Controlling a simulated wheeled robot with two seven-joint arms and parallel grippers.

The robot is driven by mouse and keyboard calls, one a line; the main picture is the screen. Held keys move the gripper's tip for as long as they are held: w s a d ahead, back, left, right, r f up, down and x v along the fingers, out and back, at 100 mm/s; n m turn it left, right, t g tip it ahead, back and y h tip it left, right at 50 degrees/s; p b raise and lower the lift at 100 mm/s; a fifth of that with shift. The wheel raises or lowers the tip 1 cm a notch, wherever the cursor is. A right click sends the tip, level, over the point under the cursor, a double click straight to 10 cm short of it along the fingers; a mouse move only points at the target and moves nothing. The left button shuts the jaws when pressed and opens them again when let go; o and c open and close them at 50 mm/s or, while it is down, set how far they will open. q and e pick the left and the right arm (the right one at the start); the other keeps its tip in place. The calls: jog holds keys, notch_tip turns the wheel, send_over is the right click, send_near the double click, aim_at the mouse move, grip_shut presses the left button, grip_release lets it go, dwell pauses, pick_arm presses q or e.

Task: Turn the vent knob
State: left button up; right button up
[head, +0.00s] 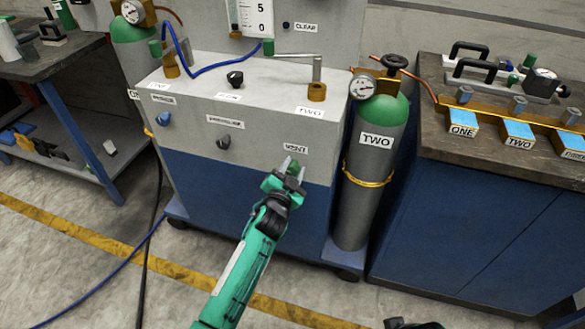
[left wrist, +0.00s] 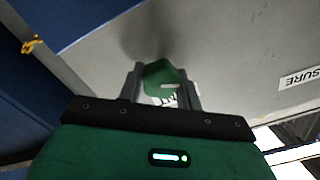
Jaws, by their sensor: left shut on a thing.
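The green vent knob (head: 293,166) sits on the front of the grey and blue cabinet, just under the VENT label (head: 295,148). My left gripper (head: 288,174) reaches up to it from below and is shut on it. In the left wrist view, the green knob (left wrist: 160,78) sits between the two grey fingers of my left gripper (left wrist: 163,85), one on each side. Part of a white label shows below the knob there.
Other knobs on the cabinet are a blue one (head: 163,119) and a dark one (head: 223,142). A gas cylinder (head: 372,150) marked TWO stands right of the cabinet. A dark-topped bench (head: 450,138) stands further right. The striped floor in front is mostly open, with hoses at left.

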pick_arm(q)
jog(key=m, duration=0.5)
jog(key=shift+f+m, duration=0.1)
jog(key=shift+m, duration=0.2)
jog(key=m, duration=0.5)
jog(key=shift+f, duration=0.1)
jog(key=shift+m+p, duration=0.3)
jog(key=shift+m, duration=0.8)
jog(key=shift+s+f+m, duration=0.1)
jog(key=shift+m, duration=0.4)
pick_arm(e)
jog(key=shift+a+f, duration=0.1)
jog(key=shift+f, duration=0.95)
jog(key=shift+w, duration=0.2)
